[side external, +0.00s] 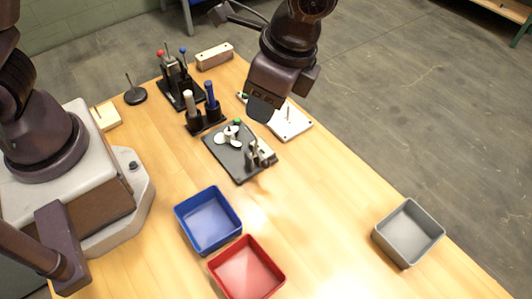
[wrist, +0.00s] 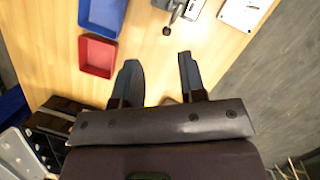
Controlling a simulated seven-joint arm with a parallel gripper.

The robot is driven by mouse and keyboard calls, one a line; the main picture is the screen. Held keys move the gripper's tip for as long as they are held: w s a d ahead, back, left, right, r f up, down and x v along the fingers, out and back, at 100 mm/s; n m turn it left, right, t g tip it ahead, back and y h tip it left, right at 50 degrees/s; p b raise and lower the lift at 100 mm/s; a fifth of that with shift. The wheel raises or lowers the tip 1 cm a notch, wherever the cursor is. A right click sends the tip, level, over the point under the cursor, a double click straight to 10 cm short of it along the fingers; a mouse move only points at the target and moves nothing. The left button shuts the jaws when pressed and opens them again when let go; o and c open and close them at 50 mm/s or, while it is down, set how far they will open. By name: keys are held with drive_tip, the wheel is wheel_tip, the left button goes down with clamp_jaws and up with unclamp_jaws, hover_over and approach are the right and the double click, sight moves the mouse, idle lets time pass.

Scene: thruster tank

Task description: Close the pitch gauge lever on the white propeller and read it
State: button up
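The white propeller (side external: 229,137) sits on a dark plate (side external: 225,157) near the table's middle in the side view. A small grey metal device (side external: 261,155), apparently the pitch gauge, stands at the plate's right side. Its lever's position is too small to tell. In the wrist view, part of a grey device with a dark round-ended lever (wrist: 167,30) shows at the top edge; the propeller is not visible there. My gripper (wrist: 158,75) is open and empty, its two fingers apart. In the side view my gripper (side external: 261,107) hangs above and behind the plate.
A white plate with a peg (side external: 290,122) lies right of the dark plate. Dark holders with white and blue handles (side external: 207,108) stand behind. Blue (side external: 208,220), red (side external: 246,268) and grey (side external: 408,233) bins stand in front. The table between the red and grey bins is clear.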

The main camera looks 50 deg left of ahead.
sight(266, 160)
drive_tip(key=w+d+f+m+y, duration=0.2)
drive_tip(key=w+d+f+m, duration=0.15)
drive_tip(key=m, duration=0.25)
drive_tip(key=x, duration=0.8)
drive_tip(key=s+x, duration=0.1)
drive_tip(key=x, duration=0.3)
drive_tip(key=shift+s+d+f, duration=0.15)
drive_tip(key=shift+d+f, duration=0.1)
drive_tip(key=shift+d, duration=0.05)
clamp_jaws()
